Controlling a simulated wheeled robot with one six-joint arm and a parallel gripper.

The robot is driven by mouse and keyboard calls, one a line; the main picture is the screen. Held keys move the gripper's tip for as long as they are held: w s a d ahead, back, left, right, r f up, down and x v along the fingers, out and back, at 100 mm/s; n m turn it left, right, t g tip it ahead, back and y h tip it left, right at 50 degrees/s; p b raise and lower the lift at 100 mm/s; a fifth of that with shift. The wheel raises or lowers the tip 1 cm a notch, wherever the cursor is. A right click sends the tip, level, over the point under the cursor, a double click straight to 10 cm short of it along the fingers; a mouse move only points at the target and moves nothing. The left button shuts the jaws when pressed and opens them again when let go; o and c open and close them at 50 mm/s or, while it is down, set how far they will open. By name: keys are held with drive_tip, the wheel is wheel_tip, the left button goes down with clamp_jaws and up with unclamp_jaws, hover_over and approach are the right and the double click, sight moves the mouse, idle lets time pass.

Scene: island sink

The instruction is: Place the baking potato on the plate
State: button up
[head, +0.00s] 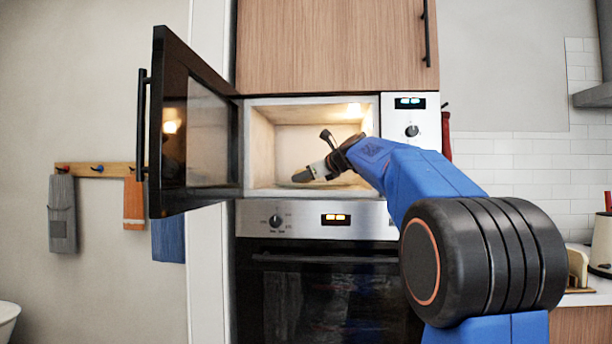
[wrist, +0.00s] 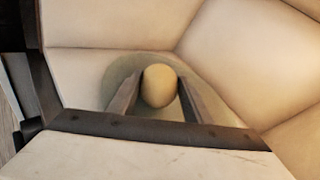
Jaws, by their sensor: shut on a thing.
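The baking potato (wrist: 159,85) is a smooth, pale tan oval in the wrist view, between the two fingers of my gripper (wrist: 160,90). My gripper is shut on it. A round grey-green plate (wrist: 125,68) lies on the microwave floor around and behind the potato. I cannot tell whether the potato touches the plate. In the head view my gripper (head: 306,175) is inside the lit microwave (head: 262,150), low and near its floor. The potato is not clear there.
The microwave door (head: 172,125) stands wide open to the left. The cavity walls and ceiling are close around my gripper. An oven (head: 320,290) is below and a wooden cabinet (head: 335,45) above. Towels (head: 62,215) hang on the left wall.

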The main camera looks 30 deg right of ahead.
drive_tip(key=o, duration=1.3)
drive_tip(key=shift+s+r, duration=0.1)
drive_tip(key=shift+s, duration=0.1)
drive_tip(key=v, duration=1.1)
drive_tip(key=shift+s, duration=0.3)
